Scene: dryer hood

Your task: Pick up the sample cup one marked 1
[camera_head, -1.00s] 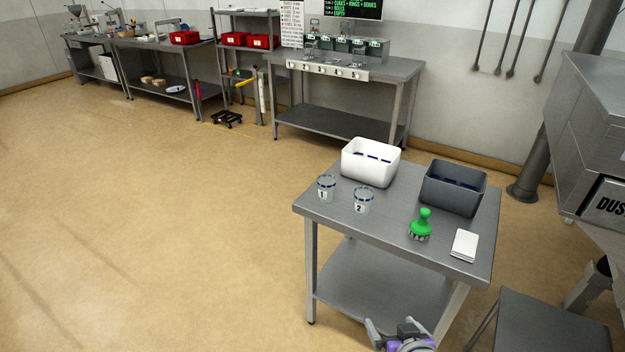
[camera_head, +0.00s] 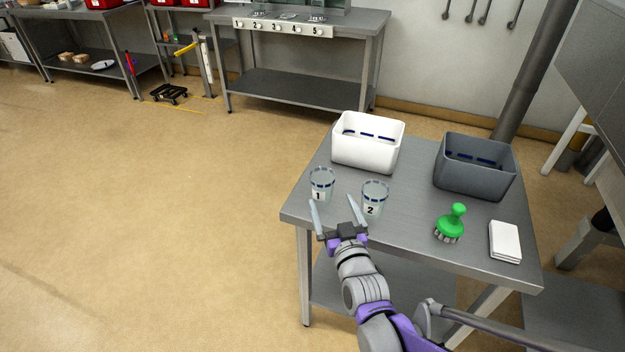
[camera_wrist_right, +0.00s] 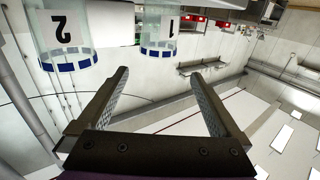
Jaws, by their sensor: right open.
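Sample cup one (camera_head: 321,185), a clear cup with a blue-marked rim and a "1" label, stands upright on the metal table (camera_head: 415,238) near its left edge. It also shows in the right wrist view (camera_wrist_right: 160,32), upside down, beyond the fingers. Sample cup two (camera_head: 374,197), marked "2", stands just to its right. My right gripper (camera_head: 332,208) is open and empty at the table's near-left side, in front of the cups. Its two fingers also show spread in the right wrist view (camera_wrist_right: 165,92). My left gripper is out of view.
A white bin (camera_head: 368,150) stands behind the cups, and a grey bin (camera_head: 472,178) is to its right. A green brush (camera_head: 451,222) and a stack of white cloths or cards (camera_head: 505,241) lie at the right. The floor left of the table is clear.

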